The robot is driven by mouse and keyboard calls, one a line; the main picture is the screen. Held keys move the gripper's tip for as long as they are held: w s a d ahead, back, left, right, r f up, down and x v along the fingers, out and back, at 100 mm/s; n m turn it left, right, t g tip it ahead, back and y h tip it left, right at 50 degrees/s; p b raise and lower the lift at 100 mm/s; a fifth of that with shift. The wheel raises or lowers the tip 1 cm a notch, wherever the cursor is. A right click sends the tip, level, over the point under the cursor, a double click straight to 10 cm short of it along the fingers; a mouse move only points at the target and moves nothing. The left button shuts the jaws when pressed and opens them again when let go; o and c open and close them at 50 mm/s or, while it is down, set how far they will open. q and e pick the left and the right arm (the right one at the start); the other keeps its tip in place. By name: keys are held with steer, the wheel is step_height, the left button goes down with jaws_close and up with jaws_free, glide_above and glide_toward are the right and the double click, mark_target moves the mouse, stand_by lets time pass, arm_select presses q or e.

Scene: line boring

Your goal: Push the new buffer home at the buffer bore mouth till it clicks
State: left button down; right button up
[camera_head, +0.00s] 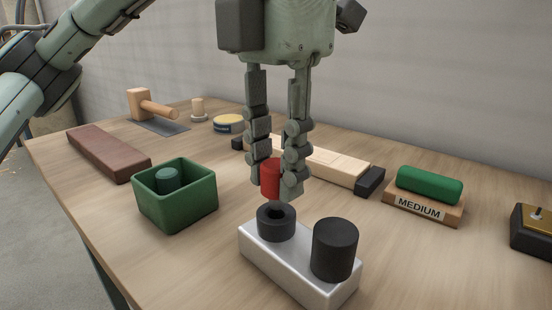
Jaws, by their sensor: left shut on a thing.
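My left gripper (272,187) points straight down in the middle of the head view. Its fingers are shut on a red cylinder, the buffer (270,178), held upright between the fingertips. The buffer's lower end is just above and slightly left of a dark ring with a hole, the bore mouth (276,222). The ring stands on a silver metal block (290,274). I cannot tell whether the buffer touches the ring. My right gripper is not in view.
A green open box (178,211) with a green cylinder inside stands left of the block. A wooden holder marked MEDIUM (420,207) carries a green roll at right. A brown bar (108,152), wooden mallet (150,104), round tin (228,123) and pale wooden bar (335,168) lie behind.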

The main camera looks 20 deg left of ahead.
arm_select(q)
steer(key=shift+f+b, duration=0.95)
steer(key=shift+f, duration=0.3)
steer(key=c, duration=1.2)
jaws_free()
steer(key=shift+o, duration=0.2)
steer(key=shift+r, duration=0.1)
step_height(320, 180, up, 6)
steer(key=p, duration=0.5)
steer(key=shift+r+p, duration=0.7)
steer(key=shift+r, duration=0.25)
steer(key=shift+f, duration=0.15)
